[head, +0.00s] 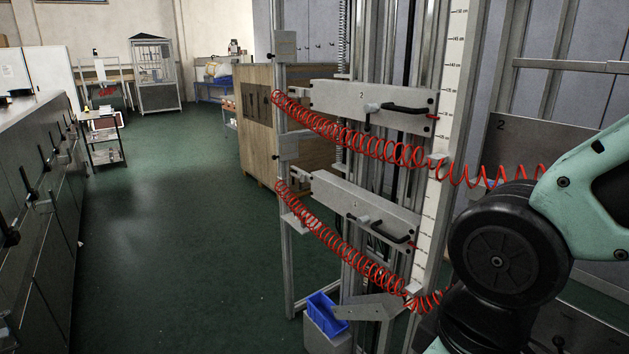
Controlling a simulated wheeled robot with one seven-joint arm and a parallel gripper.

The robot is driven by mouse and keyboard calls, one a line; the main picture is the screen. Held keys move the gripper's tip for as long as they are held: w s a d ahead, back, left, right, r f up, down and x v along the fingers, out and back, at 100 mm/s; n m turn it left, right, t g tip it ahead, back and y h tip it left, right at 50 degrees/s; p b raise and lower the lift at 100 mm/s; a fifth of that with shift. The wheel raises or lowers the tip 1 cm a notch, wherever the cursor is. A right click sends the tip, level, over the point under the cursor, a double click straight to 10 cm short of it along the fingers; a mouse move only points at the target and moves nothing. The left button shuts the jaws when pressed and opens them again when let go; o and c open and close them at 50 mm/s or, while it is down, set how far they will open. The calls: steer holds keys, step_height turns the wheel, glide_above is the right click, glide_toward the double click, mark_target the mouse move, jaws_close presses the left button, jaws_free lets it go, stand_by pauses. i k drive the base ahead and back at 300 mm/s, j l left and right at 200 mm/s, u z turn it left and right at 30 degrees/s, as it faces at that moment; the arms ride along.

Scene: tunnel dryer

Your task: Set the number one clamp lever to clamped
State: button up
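Two grey plates are mounted one above the other on a tall metal frame. The upper plate (335,98) is marked 2 and carries a black-handled lever (405,108) on a silver pivot. The lower plate (335,191) has a small mark that I cannot read clearly, and carries a similar black-handled lever (390,235). The lower lever's handle points right and slightly down along the plate. I cannot tell whether it is clamped. My arm shows at the right edge, in front of the frame. My gripper is out of view.
Red coiled hoses (345,139) cross in front of the plates. A white scale (452,75) stands to their right. A blue bin (325,311) sits low by the frame. A grey cabinet row (40,200) lines the left; the green floor (170,240) between is clear.

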mark_target(363, 219)
steer(key=i+j+u, duration=0.2)
steer(key=i, duration=0.3)
steer(key=i+u, duration=0.25)
steer(key=i, duration=0.25)
